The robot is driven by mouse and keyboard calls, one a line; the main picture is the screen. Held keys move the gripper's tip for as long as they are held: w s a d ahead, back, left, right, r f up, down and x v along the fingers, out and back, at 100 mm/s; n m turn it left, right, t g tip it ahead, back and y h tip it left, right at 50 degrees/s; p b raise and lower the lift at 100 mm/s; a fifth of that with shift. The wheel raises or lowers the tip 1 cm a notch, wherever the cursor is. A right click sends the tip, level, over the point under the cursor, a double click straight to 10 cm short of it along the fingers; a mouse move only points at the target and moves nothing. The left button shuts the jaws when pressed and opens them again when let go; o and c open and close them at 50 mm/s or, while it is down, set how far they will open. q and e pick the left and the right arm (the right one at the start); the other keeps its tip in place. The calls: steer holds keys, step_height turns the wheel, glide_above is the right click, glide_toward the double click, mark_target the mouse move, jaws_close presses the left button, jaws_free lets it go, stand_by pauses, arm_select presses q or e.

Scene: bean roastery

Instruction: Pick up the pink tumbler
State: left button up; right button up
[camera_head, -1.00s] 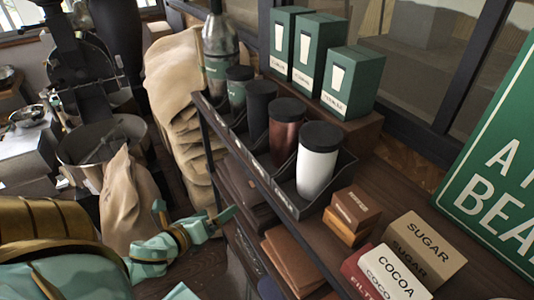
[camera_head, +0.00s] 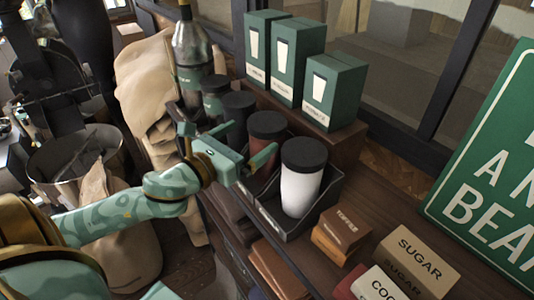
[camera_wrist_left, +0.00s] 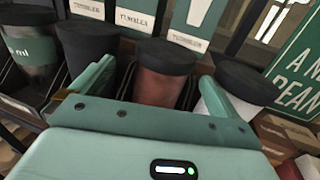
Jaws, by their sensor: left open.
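The pink tumbler, which looks reddish-brown with a black lid (camera_head: 267,125), stands upright in a dark rack between a dark tumbler (camera_head: 238,104) and a white tumbler (camera_head: 301,190). My left gripper (camera_head: 220,134) is open on the near side of the rack, with one finger in front of the pink tumbler's lower body. In the left wrist view, the pink tumbler (camera_wrist_left: 160,86) shows between the two open fingers (camera_wrist_left: 156,76), and its lower part is hidden behind the gripper. I cannot tell whether a finger touches it.
A green-grey tumbler (camera_head: 215,92) and a metal bottle (camera_head: 192,50) stand beyond the row. Green tumbler boxes (camera_head: 334,92) stand on a wooden step behind. Sugar (camera_head: 417,262) and other small boxes lie right of the rack. A green sign (camera_head: 490,170) leans at right.

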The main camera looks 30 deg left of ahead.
mark_target(266, 123)
arm_select(q)
steer(key=shift+w+d+r, duration=0.15)
steer(key=shift+w+d, duration=0.05)
steer(key=shift+w, duration=0.2)
steer(key=w+p, duration=0.1)
steer(key=w, duration=0.1)
steer(key=w+d+p, duration=0.1)
steer(key=w, duration=0.1)
steer(key=shift+w+r, duration=0.2)
steer(key=shift+w, duration=0.05)
steer(key=shift+w+d, duration=0.15)
steer(key=shift+w, duration=0.05)
steer(key=shift+s, duration=0.1)
steer(key=c, duration=1.4)
steer(key=shift+c, duration=0.4)
steer(key=shift+r, duration=0.1)
